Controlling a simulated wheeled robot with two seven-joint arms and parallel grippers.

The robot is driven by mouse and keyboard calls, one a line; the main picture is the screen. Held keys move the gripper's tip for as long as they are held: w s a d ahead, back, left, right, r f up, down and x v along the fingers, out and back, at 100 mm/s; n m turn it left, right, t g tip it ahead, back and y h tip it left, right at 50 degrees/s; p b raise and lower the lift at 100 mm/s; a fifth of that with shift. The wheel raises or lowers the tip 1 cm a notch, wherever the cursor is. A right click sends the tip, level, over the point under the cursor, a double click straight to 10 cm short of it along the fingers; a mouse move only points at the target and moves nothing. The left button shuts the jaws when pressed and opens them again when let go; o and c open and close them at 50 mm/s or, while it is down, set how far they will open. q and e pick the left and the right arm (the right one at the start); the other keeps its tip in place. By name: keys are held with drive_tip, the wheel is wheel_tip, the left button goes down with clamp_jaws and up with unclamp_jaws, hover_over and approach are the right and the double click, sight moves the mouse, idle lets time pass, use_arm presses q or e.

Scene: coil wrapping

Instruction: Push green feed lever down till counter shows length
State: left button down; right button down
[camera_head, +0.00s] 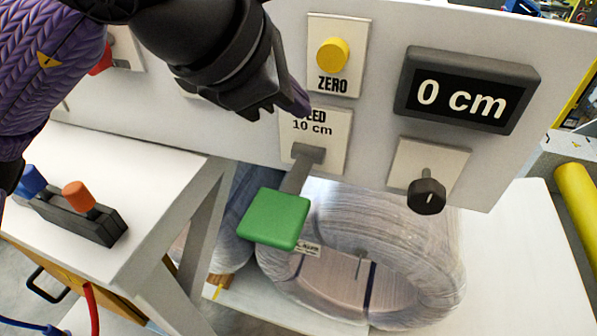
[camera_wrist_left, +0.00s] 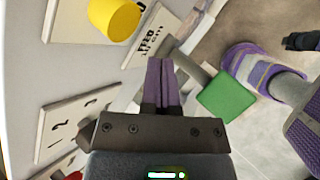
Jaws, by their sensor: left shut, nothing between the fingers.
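The green feed lever (camera_head: 274,219) sticks out toward me from its plate (camera_head: 332,135), marked 10 cm, on the white panel. Its green paddle also shows in the left wrist view (camera_wrist_left: 226,96), to the right of the fingers. The counter (camera_head: 462,93) reads 0 cm. My left gripper (camera_head: 298,105) is shut and empty. In the head view its fingertips are above the lever, in front of the top of the feed plate and hiding part of its label. In the left wrist view the purple fingers (camera_wrist_left: 161,85) are together and appear apart from the paddle. My right gripper does not clearly show.
A yellow ZERO button (camera_head: 333,54) is above the feed plate. A black knob (camera_head: 427,195) is below the counter. A wrapped coil (camera_head: 420,260) lies beneath the panel. A white table (camera_head: 120,170) at left holds a black block with blue and orange knobs (camera_head: 79,196).

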use_arm(q)
drive_tip(key=b, duration=0.3)
hover_over(308, 164)
drive_tip(key=s+a, duration=0.2)
drive_tip(key=f, duration=0.4)
drive_tip(key=shift+w+d+f, duration=0.1)
drive_tip(key=shift+w+f, duration=0.1)
drive_tip(key=shift+w, duration=0.05)
drive_tip(key=shift+f+b, duration=0.2)
drive_tip(key=shift+b, duration=0.15)
idle(0.8)
drive_tip(key=shift+f+b, duration=0.4)
drive_tip(key=shift+b, duration=0.3)
drive_tip(key=shift+s+f+b, duration=0.15)
drive_tip(key=shift+f+b, duration=0.45)
drive_tip(key=shift+b, duration=0.2)
idle(0.8)
drive_tip(key=shift+r, duration=0.1)
drive_tip(key=shift+r+p, duration=0.65)
drive_tip(key=shift+r, duration=0.3)
drive_tip(key=shift+w, duration=0.2)
